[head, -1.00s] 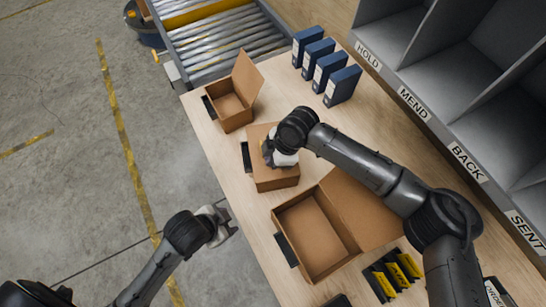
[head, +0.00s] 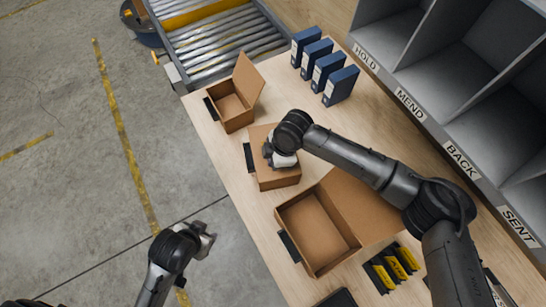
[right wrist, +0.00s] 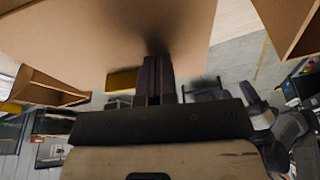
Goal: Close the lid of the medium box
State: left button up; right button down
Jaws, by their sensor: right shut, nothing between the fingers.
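The medium box (head: 277,182) is the middle of three brown cardboard boxes in a row on the table. Its lid (head: 260,136) lies down over the top, and no opening shows. Whether it is fully flush I cannot tell. My right gripper (head: 281,160) is over this lid, shut and empty, and hides part of it. In the right wrist view the shut fingers (right wrist: 158,80) point at a broad cardboard surface (right wrist: 100,45), close to or touching it. My left gripper (head: 207,240) is off the table's left edge, over the floor, away from the box; its jaw opening is unclear.
A smaller open box (head: 232,112) stands behind, a larger open box (head: 308,235) in front, both with lids raised. Blue binders (head: 341,86) stand at the back. Yellow-and-black items (head: 392,268) lie near the front. Labelled grey shelves (head: 470,110) line the right, a roller conveyor (head: 220,40) the back.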

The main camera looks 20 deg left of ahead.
jog(key=v, duration=1.4)
